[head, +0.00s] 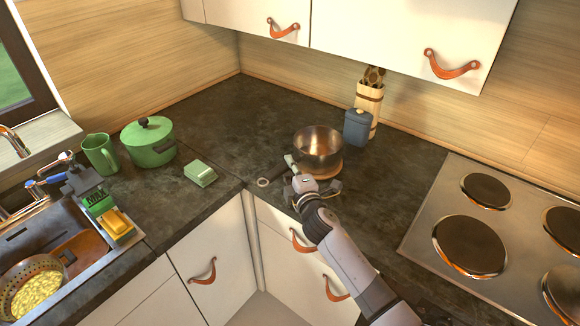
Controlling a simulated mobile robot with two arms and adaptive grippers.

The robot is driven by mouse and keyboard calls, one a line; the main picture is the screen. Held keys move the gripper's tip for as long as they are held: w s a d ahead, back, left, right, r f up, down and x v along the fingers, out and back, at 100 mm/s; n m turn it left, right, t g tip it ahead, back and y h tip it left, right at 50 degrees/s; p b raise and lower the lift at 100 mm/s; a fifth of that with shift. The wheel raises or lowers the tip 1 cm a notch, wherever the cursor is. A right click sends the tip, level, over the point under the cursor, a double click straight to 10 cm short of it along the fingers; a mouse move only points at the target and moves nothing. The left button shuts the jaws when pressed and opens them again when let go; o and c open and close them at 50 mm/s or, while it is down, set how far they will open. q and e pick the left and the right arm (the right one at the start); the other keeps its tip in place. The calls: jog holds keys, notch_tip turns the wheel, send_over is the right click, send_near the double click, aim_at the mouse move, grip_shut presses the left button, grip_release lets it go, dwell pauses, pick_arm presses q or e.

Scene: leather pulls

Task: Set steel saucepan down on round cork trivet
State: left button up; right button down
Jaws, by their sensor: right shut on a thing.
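The steel saucepan (319,143) is upright on the dark counter side of the corner, above the round cork trivet (334,173). Only the front edge of the trivet shows below the pan; the rest is hidden. I cannot tell whether the pan's base touches it. The pan's handle points to the lower left and ends in a ring (263,182). My right gripper (297,176) is shut on the handle, close to the pan, and partly covers it. My left gripper is not in view.
A blue-grey canister (357,127) and a utensil holder (369,102) stand close behind the pan on the right. The hob (474,245) is further right. A green butter dish (200,174), pot (149,142) and jug (100,154) stand left. The back corner counter is clear.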

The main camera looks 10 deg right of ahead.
jog(key=shift+f, duration=0.1)
jog(key=c, duration=1.4)
grip_release()
jog(key=shift+c, duration=0.2)
jog(key=shift+f, duration=0.15)
jog(key=s, duration=1.2)
jog(key=shift+d+r, duration=0.4)
jog(key=shift+d, duration=0.05)
